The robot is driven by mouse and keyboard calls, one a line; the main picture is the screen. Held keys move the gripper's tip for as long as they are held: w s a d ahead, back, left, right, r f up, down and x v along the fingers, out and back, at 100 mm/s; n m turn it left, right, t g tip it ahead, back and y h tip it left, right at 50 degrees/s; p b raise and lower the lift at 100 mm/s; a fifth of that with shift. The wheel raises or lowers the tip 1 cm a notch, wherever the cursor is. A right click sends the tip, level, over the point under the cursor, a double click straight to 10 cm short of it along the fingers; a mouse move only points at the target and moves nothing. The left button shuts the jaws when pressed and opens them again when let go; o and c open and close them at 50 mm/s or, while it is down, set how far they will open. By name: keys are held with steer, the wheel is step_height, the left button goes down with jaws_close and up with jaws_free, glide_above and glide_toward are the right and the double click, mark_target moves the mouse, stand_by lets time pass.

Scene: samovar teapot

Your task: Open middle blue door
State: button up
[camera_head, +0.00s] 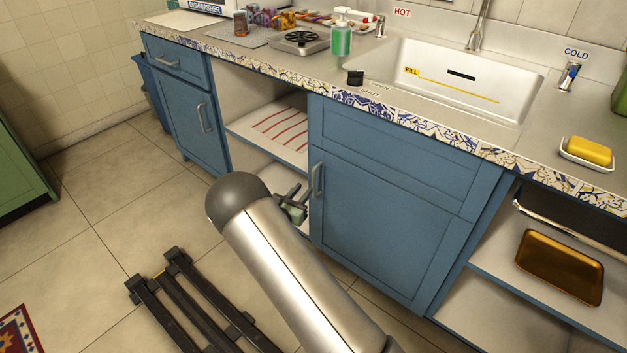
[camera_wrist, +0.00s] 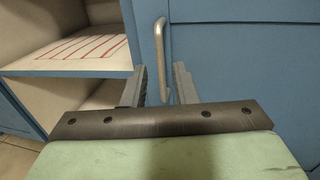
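The middle blue door (camera_head: 385,225) is closed under the sink, with a vertical metal handle (camera_head: 317,180) at its left edge. The handle also shows in the wrist view (camera_wrist: 161,55), running down between my gripper's two fingers. My gripper (camera_wrist: 163,82) is open, with one finger on each side of the handle's lower part as seen from the wrist. I cannot tell whether the fingers touch it. In the head view my gripper (camera_head: 297,197) is just left of the handle, partly hidden behind my arm.
Open shelves (camera_head: 268,130) with a red-striped cloth lie left of the door. Another blue door (camera_head: 195,115) is farther left. Open shelves with a brown tray (camera_head: 560,266) are at right. A dark rail frame (camera_head: 190,300) lies on the floor.

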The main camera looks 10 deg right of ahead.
mark_target(313, 178)
steer(key=b+x, duration=0.1)
steer(key=x, duration=0.7)
steer(key=shift+c, duration=0.4)
jaws_close()
